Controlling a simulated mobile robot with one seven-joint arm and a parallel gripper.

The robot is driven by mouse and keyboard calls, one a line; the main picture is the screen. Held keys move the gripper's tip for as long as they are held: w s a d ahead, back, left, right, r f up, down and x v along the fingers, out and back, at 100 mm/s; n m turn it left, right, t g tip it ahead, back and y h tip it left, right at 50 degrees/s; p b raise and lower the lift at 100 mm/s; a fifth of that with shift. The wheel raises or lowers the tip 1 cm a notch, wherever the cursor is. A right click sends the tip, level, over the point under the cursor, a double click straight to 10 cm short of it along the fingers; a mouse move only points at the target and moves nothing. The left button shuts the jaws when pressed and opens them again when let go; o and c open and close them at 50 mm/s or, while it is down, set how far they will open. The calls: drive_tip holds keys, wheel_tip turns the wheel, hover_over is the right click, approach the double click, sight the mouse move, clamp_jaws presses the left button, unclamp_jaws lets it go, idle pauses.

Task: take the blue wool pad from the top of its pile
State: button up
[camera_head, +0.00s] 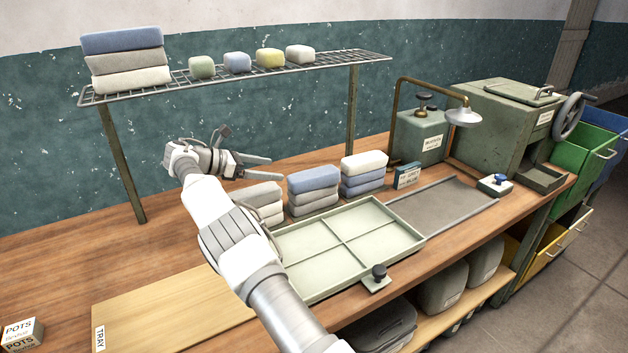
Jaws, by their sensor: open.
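A blue pad (314,178) lies on top of two grey pads (315,200) in the middle of three piles on the wooden counter. Its top is uncovered. The left pile of grey pads (263,193) is partly hidden behind my arm. The right pile has a white pad (364,160) over blue pads (363,184). My gripper (266,168) is open and empty, its fingers pointing right. In the picture it is left of the blue pad and just above the left pile, apart from the blue pad.
A wire shelf (330,67) above holds another stack with a blue top (122,40) and several small blocks. A divided tray (345,245) lies in front of the piles. A green tank (420,135) and brass lamp (463,116) stand right. The counter's left is mostly clear.

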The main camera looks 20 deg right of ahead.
sight(315, 173)
drive_tip(key=b+x, duration=0.2)
drive_tip(key=x, duration=1.4)
drive_tip(key=shift+w, duration=0.15)
drive_tip(key=shift+a+r, duration=0.1)
drive_tip(key=c, duration=1.2)
drive_tip(key=shift+c, duration=0.4)
drive_tip(key=shift+r, duration=0.15)
